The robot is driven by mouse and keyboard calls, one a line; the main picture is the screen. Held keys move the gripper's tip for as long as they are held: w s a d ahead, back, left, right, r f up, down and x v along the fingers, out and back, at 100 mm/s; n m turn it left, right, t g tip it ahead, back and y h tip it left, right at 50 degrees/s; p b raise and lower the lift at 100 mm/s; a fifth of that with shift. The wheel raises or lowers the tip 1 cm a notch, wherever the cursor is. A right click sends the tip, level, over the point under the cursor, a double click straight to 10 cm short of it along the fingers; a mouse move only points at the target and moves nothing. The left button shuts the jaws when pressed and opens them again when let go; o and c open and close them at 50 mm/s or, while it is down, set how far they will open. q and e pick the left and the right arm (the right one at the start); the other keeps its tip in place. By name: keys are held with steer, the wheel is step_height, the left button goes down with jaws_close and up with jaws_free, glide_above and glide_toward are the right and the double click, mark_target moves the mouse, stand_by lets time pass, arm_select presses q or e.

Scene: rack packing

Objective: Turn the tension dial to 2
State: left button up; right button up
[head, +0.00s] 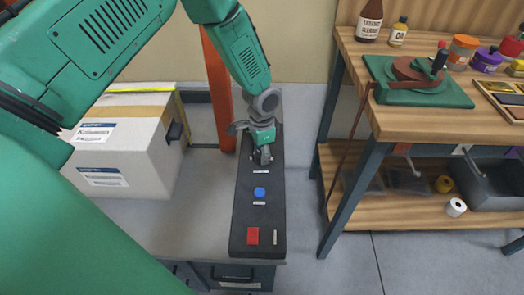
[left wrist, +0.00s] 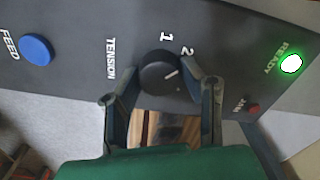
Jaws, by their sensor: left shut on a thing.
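The black tension dial (left wrist: 158,73) sits on the dark control panel (left wrist: 85,75) beside the word TENSION. Its white pointer line points right and slightly up, nearer the 2 than the 1. My left gripper (left wrist: 161,86) is shut on the dial, with one finger on each side of it. In the head view, my left gripper (head: 262,153) reaches down onto the far part of the long panel (head: 245,212) and hides the dial. My right gripper is not in view.
A blue FEED button (left wrist: 37,48) and a lit green READY lamp (left wrist: 291,63) flank the dial. A white box (head: 140,150) stands left, a wooden workbench (head: 440,115) right.

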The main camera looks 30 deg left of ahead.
arm_select(q)
steer(key=shift+s, duration=0.1)
stand_by(0.3)
steer(key=o, duration=1.1)
steer(key=shift+f, duration=0.1)
steer(key=shift+o, duration=0.2)
step_height(320, 180, up, 12)
steer(key=shift+f, duration=0.1)
